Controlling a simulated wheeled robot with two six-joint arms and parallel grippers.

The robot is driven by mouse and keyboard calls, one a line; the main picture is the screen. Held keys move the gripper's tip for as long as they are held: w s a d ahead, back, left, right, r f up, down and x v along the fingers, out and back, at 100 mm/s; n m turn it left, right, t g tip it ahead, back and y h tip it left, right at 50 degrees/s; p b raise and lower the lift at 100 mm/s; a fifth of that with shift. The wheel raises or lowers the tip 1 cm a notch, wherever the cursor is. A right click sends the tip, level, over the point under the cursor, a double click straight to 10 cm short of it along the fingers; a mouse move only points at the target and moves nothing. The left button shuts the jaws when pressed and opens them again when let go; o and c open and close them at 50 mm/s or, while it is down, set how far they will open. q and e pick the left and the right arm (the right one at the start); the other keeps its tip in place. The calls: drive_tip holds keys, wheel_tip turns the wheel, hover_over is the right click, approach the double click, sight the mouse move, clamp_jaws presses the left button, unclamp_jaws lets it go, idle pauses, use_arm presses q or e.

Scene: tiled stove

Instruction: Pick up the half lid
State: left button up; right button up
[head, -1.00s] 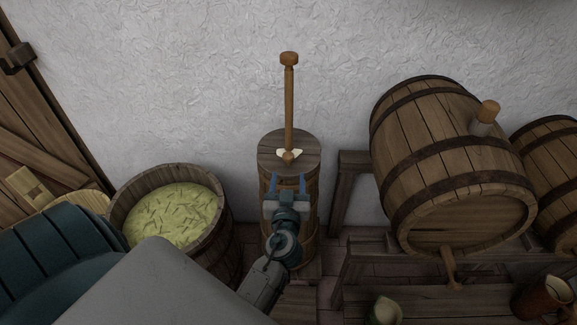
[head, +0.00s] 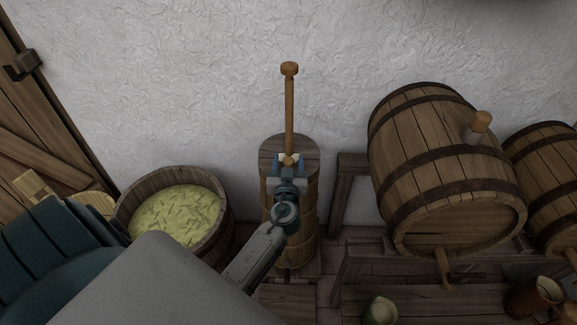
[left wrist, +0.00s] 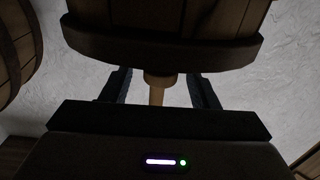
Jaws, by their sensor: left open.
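The round wooden top of the upright churn (head: 267,230) seems to carry the half lid (head: 312,162); I cannot make out a seam. A tall wooden rod (head: 289,110) stands up from it, with a small wooden knob (head: 290,160) and pale bits at its foot. My left gripper (head: 289,158) is open over the churn top, with one finger on each side of the knob. It covers much of the front of the top. In the left wrist view a wooden peg (left wrist: 157,88) shows between the two spread fingers; contact cannot be told. My right gripper is not in view.
A tub (head: 226,215) of pale shredded cabbage stands left of the churn. A large barrel (head: 445,165) lies on a wooden stand (head: 352,190) to the right, with another barrel (head: 550,185) beyond. A textured white wall (head: 200,80) is close behind.

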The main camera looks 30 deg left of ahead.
use_arm(q)
drive_tip(key=shift+w+a, duration=0.3)
drive_tip(key=shift+w, duration=0.15)
drive_tip(key=shift+c, duration=0.2)
drive_tip(key=c, duration=1)
drive_tip(key=shift+c, duration=0.2)
drive_tip(key=shift+r, duration=0.1)
